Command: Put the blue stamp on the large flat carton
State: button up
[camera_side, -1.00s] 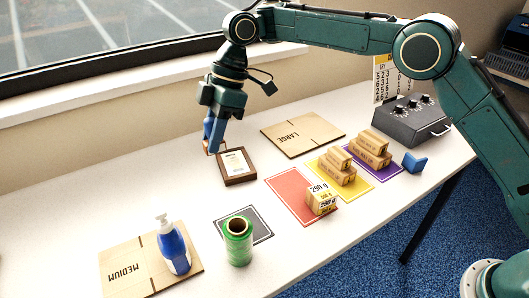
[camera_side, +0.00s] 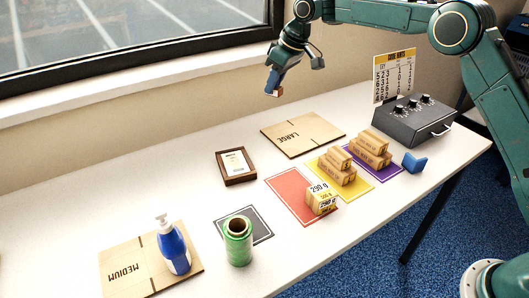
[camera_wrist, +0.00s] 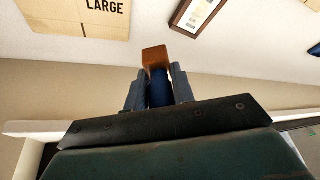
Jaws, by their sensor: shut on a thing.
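My gripper (camera_side: 272,82) is up in the air above the back of the table, left of the large flat carton (camera_side: 318,130). It is shut on the blue stamp (camera_side: 278,93), which has a brown wooden block at its end. In the wrist view the stamp's wooden block (camera_wrist: 155,58) sticks out beyond the two fingers (camera_wrist: 158,88), with its blue handle between them. The large carton (camera_wrist: 60,18) lies flat and bare at the upper left of the wrist view, apart from the stamp.
A brown framed card (camera_side: 236,178) lies left of the carton. Small boxes (camera_side: 338,172) stand on coloured mats in front. A grey box with knobs (camera_side: 415,122) stands at right. A pump bottle (camera_side: 173,250), medium carton (camera_side: 125,262) and green roll (camera_side: 238,245) are front left.

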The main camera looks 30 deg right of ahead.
aim_at(305, 133)
jog(key=w+d+m+t+h, duration=0.1)
jog(key=d+m+h, duration=0.35)
jog(key=d, duration=1.05)
jog(key=shift+m+y, duration=0.55)
jog(key=shift+y, duration=0.4)
jog(key=shift+f, duration=9.7)
jog(key=shift+f, duration=0.15)
jog(key=o, duration=1)
jog(key=shift+v, duration=6.15)
jog(key=shift+w+a, duration=0.1)
